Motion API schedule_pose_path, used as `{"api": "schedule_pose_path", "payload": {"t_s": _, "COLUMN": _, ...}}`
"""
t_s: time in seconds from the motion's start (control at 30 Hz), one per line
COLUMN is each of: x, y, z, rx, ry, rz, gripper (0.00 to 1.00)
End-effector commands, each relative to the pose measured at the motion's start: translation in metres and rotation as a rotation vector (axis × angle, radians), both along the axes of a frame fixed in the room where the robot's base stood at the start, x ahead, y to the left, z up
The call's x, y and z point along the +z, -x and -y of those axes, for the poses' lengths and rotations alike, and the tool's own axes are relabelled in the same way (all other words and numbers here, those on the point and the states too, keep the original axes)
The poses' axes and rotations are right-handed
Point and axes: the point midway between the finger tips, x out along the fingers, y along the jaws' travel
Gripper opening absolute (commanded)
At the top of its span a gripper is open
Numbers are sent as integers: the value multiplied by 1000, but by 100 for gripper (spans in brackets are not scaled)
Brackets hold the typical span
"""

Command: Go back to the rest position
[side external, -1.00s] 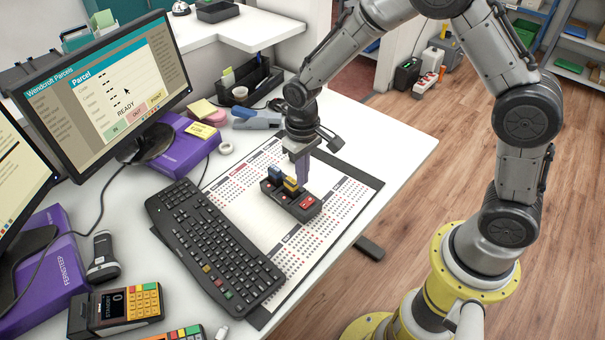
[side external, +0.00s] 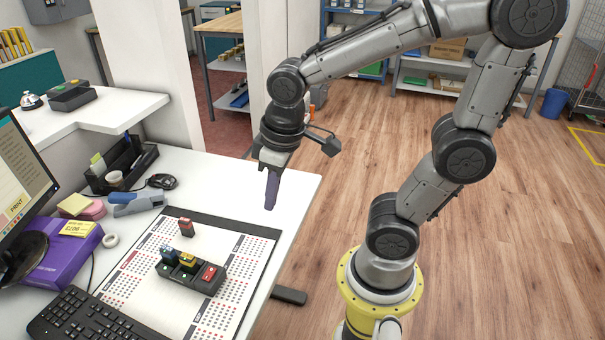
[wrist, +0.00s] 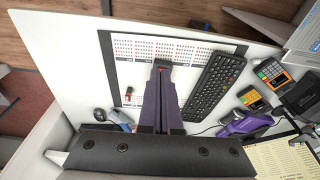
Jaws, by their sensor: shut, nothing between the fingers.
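My gripper (side external: 271,192) hangs over the right edge of the counter, with purple fingers shut and pointing down, empty and clear of everything. In the wrist view the fingers (wrist: 162,88) lie side by side and hide most of the black holder. The black holder (side external: 192,277) sits on the printed sheet, with a blue piece (side external: 168,252), a yellow piece (side external: 188,261) and a red section (side external: 209,273). A separate small red piece (side external: 186,228) stands on the sheet behind the holder; it also shows in the wrist view (wrist: 128,92).
The printed mat (side external: 265,234) covers the counter's right part. A keyboard (side external: 85,318) lies at the lower left. A desk organiser (side external: 128,165), mouse (side external: 161,181), blue stapler (side external: 137,200) and purple box (side external: 65,250) stand at the left. Open floor (side external: 400,150) lies to the right.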

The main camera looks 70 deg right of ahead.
Motion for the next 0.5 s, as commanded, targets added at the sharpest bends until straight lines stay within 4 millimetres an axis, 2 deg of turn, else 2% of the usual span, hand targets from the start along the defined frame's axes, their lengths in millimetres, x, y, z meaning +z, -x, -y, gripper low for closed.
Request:
{"api": "schedule_pose_path", "payload": {"t_s": 0.1, "x": 18, "y": 28, "z": 7, "rx": -14, "ry": -3, "rz": 103, "gripper": 0}}
{"api": "schedule_pose_path", "payload": {"t_s": 0.2, "x": 29, "y": 44, "z": 10, "rx": -29, "ry": -5, "rz": 180, "gripper": 0}}
{"api": "schedule_pose_path", "payload": {"t_s": 0.33, "x": 40, "y": 53, "z": 13, "rx": -44, "ry": -6, "rz": 263, "gripper": 0}}
{"api": "schedule_pose_path", "payload": {"t_s": 0.5, "x": 48, "y": 55, "z": 14, "rx": -54, "ry": -7, "rz": 309, "gripper": 0}}
